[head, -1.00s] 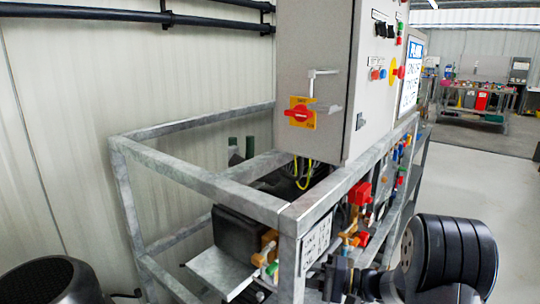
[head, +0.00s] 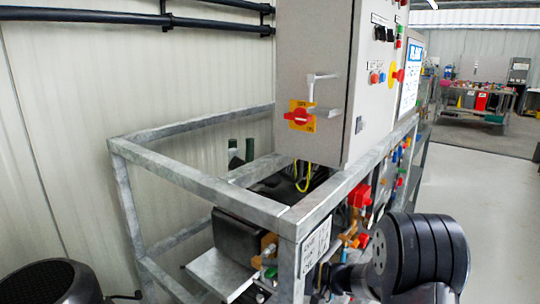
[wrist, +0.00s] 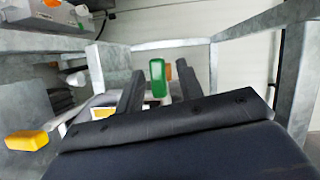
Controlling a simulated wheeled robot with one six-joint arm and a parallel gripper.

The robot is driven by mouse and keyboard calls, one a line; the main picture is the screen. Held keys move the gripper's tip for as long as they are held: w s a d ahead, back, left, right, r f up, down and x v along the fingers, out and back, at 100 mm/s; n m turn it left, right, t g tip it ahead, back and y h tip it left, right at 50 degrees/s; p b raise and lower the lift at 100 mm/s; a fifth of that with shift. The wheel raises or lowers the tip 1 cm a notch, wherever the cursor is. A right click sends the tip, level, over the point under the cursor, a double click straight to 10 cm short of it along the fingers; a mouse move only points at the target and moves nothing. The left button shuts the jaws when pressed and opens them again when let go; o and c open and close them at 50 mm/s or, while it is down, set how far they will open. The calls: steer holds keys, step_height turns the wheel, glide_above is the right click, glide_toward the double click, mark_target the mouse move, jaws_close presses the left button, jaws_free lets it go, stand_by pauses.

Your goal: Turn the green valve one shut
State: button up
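In the wrist view a green valve handle (wrist: 157,77) stands upright, ahead of my gripper and between the lines of its two fingers. An orange part shows just behind its right side. My gripper (wrist: 160,82) is open, its dark fingers apart on either side of the handle with gaps left and right. I cannot tell how far ahead of the fingertips the handle is. In the head view a small green part (head: 271,272) shows at the near end of the pump frame, below a brass-orange fitting; I cannot tell if it is the same handle.
Galvanised frame bars (head: 200,180) run around the work area and close beside my gripper in the wrist view. A grey control cabinet (head: 315,80) with a red and yellow switch stands above. A yellow handle (wrist: 27,140) is at the lower left. Red valve handles (head: 359,195) line the frame's right side.

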steer(key=n+h+p, duration=0.1)
steer(key=n+p, duration=0.1)
steer(key=n+h+p, duration=0.1)
steer(key=n+p, duration=0.1)
steer(key=shift+a+r, duration=0.1)
steer(key=shift+r, duration=0.25)
steer(key=n+t+h+p, duration=0.1)
steer(key=n+p, duration=0.2)
steer(key=p, duration=0.3)
steer(key=shift+s+h+p, duration=0.1)
steer(key=shift+h+p, duration=0.2)
steer(key=shift+h, duration=0.1)
steer(key=b+v, duration=0.1)
steer(key=v, duration=0.9)
steer(key=shift+s+d+n, duration=0.25)
steer(key=shift+s+n, duration=0.05)
steer(key=shift+a+f, duration=0.1)
steer(key=shift+f, duration=0.1)
